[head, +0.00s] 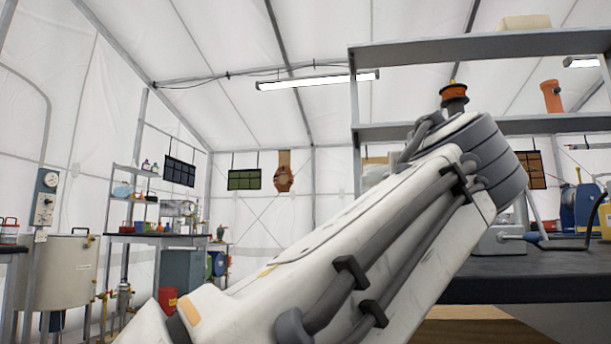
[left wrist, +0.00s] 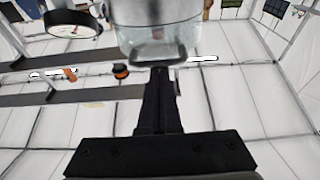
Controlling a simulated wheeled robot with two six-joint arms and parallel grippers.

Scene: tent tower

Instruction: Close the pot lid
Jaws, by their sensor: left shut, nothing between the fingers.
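My left gripper (left wrist: 160,74) shows in the left wrist view, its black fingers shut together with nothing between them. A grey metal vessel-like piece (left wrist: 152,12) with a clear glassy rim part (left wrist: 158,50) is at the top of that view, just past the fingertips. It may be the pot and its lid, but the frame cuts it off and I cannot tell, nor whether the fingers touch it. In the head view my large white arm link crosses the middle and hides much of the bench; neither gripper shows there.
A dark bench (head: 540,276) with a blue machine (head: 580,207) is at the right, under shelves (head: 480,47). A metal tank (head: 62,270) stands at the far left. A round gauge (left wrist: 72,22) is at the wrist view's upper left.

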